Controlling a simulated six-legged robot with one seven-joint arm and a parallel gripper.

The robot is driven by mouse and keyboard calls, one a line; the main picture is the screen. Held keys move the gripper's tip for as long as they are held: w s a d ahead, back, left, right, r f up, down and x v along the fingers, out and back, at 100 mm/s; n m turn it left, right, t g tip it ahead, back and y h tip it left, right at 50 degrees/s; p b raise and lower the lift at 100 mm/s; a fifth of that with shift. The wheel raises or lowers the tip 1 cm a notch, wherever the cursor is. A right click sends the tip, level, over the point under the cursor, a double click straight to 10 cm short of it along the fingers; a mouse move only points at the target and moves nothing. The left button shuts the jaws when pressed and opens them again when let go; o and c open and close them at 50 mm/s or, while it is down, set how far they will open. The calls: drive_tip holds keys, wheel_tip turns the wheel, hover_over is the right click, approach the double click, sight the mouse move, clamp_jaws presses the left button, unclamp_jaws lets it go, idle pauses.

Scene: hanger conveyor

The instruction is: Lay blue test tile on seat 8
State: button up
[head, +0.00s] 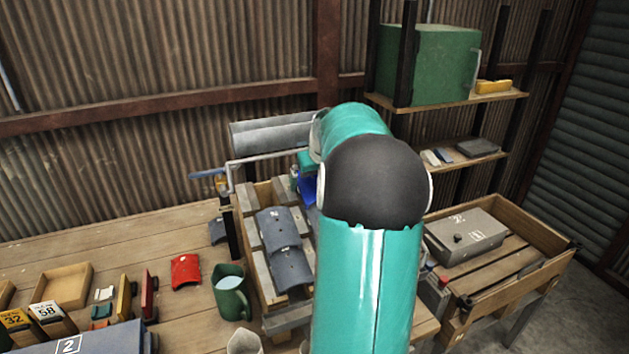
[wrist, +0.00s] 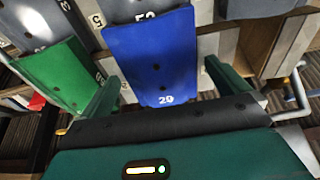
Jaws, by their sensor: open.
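A curved blue tile (wrist: 152,52) lies on the frame in the wrist view, with two dark holes and a white number that looks like 20 at its near edge. My gripper (wrist: 165,76) is open, its two green fingers on either side of the tile's near part. I cannot tell whether the fingers touch it. In the head view a small blue patch of the tile (head: 308,190) shows beside my arm, which hides the rest. Seat 8 cannot be made out; part-hidden white numbers show near the tile's far edge.
A green tile (wrist: 60,75) lies left of the blue one. Grey tiles (head: 283,245) lie on the wooden rack. A green mug (head: 231,292) and red tile (head: 186,270) stand left of it. A wooden crate (head: 545,265) holding a grey case (head: 465,238) is right.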

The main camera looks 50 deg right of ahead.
drive_tip(key=v, duration=1.3)
drive_tip(key=shift+r, duration=0.2)
drive_tip(key=shift+s, duration=0.1)
drive_tip(key=w+a+n, duration=0.3)
drive_tip(key=a, duration=2.3)
drive_tip(key=s+a+f+n+y, duration=0.1)
drive_tip(key=s+a+f, duration=0.2)
drive_tip(key=a, duration=0.3)
drive_tip(key=s+a+f+n+t, duration=0.1)
drive_tip(key=s+a+f, duration=0.2)
drive_tip(key=s+a, duration=0.2)
drive_tip(key=s+a+f+n+y, duration=0.1)
drive_tip(key=s+a+f, duration=0.2)
drive_tip(key=a, duration=0.5)
drive_tip(key=shift+s+a+f+y, duration=0.3)
drive_tip(key=shift+s+f, duration=0.1)
